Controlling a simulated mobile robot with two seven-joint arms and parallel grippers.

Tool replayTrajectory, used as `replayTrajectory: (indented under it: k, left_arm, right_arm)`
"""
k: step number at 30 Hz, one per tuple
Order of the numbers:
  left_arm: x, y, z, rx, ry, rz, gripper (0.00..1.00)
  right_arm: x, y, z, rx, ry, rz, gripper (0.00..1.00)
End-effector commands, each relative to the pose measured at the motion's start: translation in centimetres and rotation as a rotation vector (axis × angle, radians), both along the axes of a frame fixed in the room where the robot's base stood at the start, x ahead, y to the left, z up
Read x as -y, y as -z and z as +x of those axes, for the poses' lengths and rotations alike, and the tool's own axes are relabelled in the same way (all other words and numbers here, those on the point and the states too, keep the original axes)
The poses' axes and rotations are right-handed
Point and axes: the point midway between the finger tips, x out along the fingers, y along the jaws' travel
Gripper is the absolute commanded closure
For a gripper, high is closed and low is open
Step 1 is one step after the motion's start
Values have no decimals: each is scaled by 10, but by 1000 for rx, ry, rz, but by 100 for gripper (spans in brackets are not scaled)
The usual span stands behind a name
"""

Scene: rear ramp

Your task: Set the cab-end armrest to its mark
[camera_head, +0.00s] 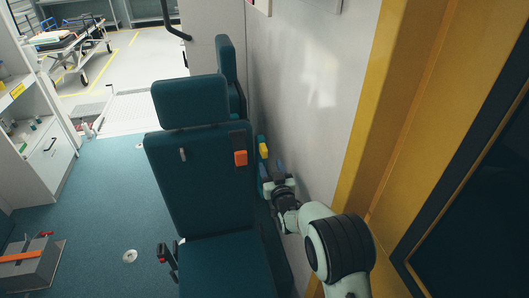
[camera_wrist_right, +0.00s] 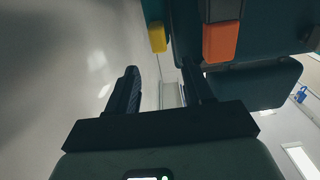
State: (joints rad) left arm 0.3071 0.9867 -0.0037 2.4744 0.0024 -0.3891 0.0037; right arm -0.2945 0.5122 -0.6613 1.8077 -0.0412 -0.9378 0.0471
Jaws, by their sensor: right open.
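The near teal seat (camera_head: 195,180) stands upright in the middle of the head view. Its backrest carries a dark plate with an orange block (camera_head: 240,158) on the right side. A yellow block (camera_head: 263,150) shows just beyond, near the wall. I cannot tell which part is the cab-end armrest, and its mark is not clear. My right gripper (camera_head: 268,174) is beside the backrest's right edge, between seat and wall. In the right wrist view its fingers (camera_wrist_right: 160,92) are apart with nothing between them; the orange block (camera_wrist_right: 221,42) and yellow block (camera_wrist_right: 157,38) lie beyond the fingertips. My left gripper is out of view.
A second teal seat (camera_head: 228,65) stands behind the first. The pale wall (camera_head: 305,90) and yellow door frame (camera_head: 385,110) confine the right side. A grey case (camera_head: 30,265) is on the floor at left; a stretcher (camera_head: 75,40) is outside. The left-centre floor is mostly clear.

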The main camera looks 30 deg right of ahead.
Motion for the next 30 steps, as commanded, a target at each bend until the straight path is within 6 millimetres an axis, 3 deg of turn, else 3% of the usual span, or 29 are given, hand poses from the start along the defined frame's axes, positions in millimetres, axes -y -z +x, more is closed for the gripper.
replayTrajectory:
  k: [6, 15, 29, 30]
  left_arm:
    - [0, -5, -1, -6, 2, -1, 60]
    - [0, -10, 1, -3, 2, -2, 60]
    - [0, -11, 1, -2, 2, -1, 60]
    - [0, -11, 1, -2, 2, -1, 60]
  right_arm:
    - [11, 0, 40, -1, 0, -4, 49]
    - [20, 1, 75, -3, 1, -1, 49]
    - [22, 1, 83, -4, 1, 2, 49]
    - [22, 1, 83, -4, 1, 2, 62]
